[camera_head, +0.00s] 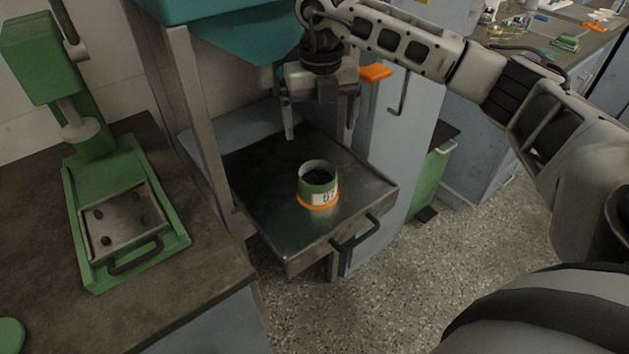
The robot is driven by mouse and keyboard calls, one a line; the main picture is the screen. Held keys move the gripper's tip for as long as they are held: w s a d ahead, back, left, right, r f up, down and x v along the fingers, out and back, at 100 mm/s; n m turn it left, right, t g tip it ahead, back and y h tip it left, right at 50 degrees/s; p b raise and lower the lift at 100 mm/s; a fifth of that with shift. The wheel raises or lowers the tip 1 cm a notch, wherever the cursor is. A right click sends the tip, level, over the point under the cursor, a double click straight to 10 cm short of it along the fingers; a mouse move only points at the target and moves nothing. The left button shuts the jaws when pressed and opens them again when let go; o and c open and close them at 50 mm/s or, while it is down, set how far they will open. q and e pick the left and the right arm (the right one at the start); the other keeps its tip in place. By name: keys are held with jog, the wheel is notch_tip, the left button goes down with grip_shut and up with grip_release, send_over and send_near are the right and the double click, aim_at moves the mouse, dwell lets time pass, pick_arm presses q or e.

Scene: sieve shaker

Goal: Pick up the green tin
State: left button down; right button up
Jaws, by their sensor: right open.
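The green tin (318,184) stands upright on a dark metal tray (270,215) under a teal hopper. It has an orange ring at its base, a white label and dark contents inside. My right gripper (319,132) is open and empty, above and behind the tin, pointing down with its two fingers apart. It does not touch the tin. My left gripper is not in view.
The teal hopper (240,45) and a grey post (199,130) stand close around the tray. The tray has a dark front handle (355,236). A green press (110,180) stands on the left counter. An orange lever (376,73) is right of my gripper.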

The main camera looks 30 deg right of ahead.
send_near(317, 179)
jog(key=s+f, duration=0.1)
jog(key=f, duration=0.1)
jog(key=s+a+f, duration=0.1)
jog(key=f, duration=0.1)
jog(key=s+a+f, duration=0.1)
jog(key=f, duration=0.1)
jog(key=shift+f+p, duration=0.25)
jog(key=shift+p, duration=0.15)
jog(key=c, duration=1.1)
jog(key=shift+c, duration=0.6)
jog(key=shift+d+r, duration=0.1)
jog(key=shift+r, duration=0.05)
